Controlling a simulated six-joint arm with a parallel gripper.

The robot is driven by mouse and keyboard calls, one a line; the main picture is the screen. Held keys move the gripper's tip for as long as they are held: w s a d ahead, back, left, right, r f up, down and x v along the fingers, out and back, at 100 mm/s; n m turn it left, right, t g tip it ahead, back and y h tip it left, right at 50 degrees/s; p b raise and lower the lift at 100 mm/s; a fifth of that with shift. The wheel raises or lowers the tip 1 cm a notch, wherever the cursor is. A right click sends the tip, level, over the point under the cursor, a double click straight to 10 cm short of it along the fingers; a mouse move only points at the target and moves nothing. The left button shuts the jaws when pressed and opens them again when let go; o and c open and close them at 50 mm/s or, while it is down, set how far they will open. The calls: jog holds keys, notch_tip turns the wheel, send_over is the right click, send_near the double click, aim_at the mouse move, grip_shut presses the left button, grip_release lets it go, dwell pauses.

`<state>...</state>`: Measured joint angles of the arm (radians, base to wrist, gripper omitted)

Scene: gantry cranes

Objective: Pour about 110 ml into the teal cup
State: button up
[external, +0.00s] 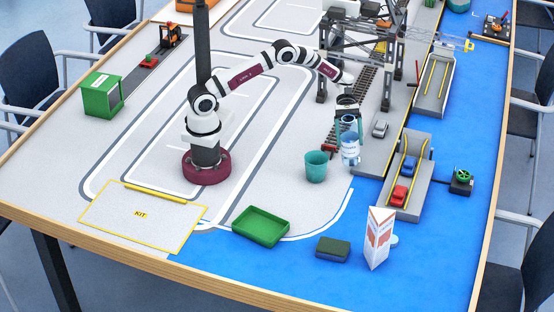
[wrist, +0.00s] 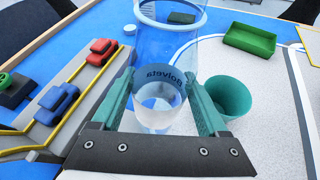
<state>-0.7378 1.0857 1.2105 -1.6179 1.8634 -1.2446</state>
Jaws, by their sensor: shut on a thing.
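The teal cup (external: 316,167) stands upright on the table, to the right of my arm's base. It also shows in the wrist view (wrist: 229,97), to the right of my gripper. My gripper (external: 348,127) is shut on a clear bottle (external: 350,152) with a blue band.
A green tray (external: 261,227), a dark green block (external: 332,248) and a white-and-orange carton (external: 379,238) stand in front. A grey barge with cars (external: 406,190) lies to the right. Gantry crane legs (external: 322,75) rise behind the gripper. The grey table between base and cup is clear.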

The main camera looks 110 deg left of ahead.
aim_at(356, 155)
jog(key=shift+s+d+m+t+y, duration=0.15)
jog(key=shift+m+t+y, duration=0.45)
jog(key=shift+m, duration=0.4)
jog(key=shift+s+d+f+m+t+y, duration=0.15)
jog(key=shift+f+m+t+y, duration=0.1)
jog(key=shift+m+t, duration=0.15)
jog(key=shift+s+a+f+m+t+y, duration=0.15)
jog(key=shift+m+t+y, duration=0.15)
jog(key=shift+m, duration=0.2)
jog(key=shift+w+f+m+t+y, duration=0.4)
jog(key=shift+f+m+t, duration=0.2)
jog(key=shift+m+t, duration=0.3)
jog(key=m, duration=0.1)
jog(key=f+t, duration=0.1)
jog(key=f+m, duration=0.1)
jog(key=shift+w+a+f+m+t+y, duration=0.2)
jog(key=shift+w+a+m+t+y, duration=0.1)
jog(key=shift+w+a, duration=0.1)
jog(key=shift+s+d+r+m+t, duration=0.15)
jog(key=shift+s+r+m+t, duration=0.1)
jog(key=shift+r, duration=0.15)
jog(key=shift+s+d+r+m+t, duration=0.15)
jog(key=shift+r+m, duration=0.1)
jog(key=shift+r, duration=0.15)
jog(key=shift+a+m+t, duration=0.1)
jog(key=shift+m+t, duration=0.3)
jog(key=shift+m, duration=0.1)
jog(key=shift+w+a, duration=0.15)
jog(key=shift+w, duration=0.05)
